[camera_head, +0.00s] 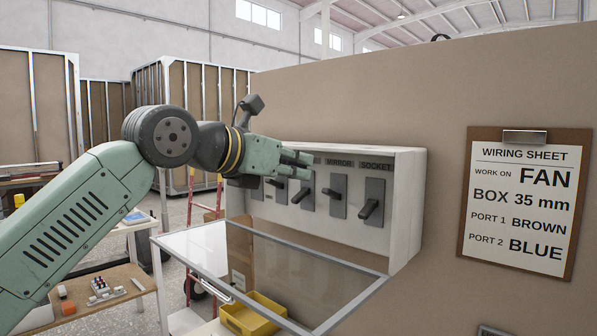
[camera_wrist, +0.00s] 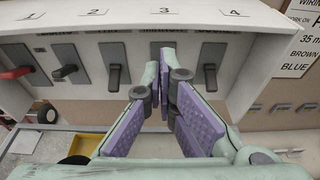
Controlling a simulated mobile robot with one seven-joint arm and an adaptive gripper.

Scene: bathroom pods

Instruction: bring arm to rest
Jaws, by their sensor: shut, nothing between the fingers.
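My gripper (camera_head: 303,158) is in front of the upper part of a white switch box (camera_head: 405,205). Its fingers (camera_wrist: 166,62) are close together and hold nothing. The box has a row of lever switches, such as the one under the SOCKET label (camera_head: 371,209) and one left of it (camera_head: 332,192). In the wrist view, a red-handled lever (camera_wrist: 15,73) is at far left, and dark levers (camera_wrist: 65,71) (camera_wrist: 115,77) (camera_wrist: 210,77) follow. The fingers partly hide one switch between the last two. I cannot tell whether the fingers touch the box.
The box's clear framed cover (camera_head: 290,262) hangs open below my gripper. A yellow bin (camera_head: 250,316) is under it. A clipboard wiring sheet (camera_head: 525,200) hangs on the brown wall at right. A wooden workbench (camera_head: 105,296) with small parts is at lower left.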

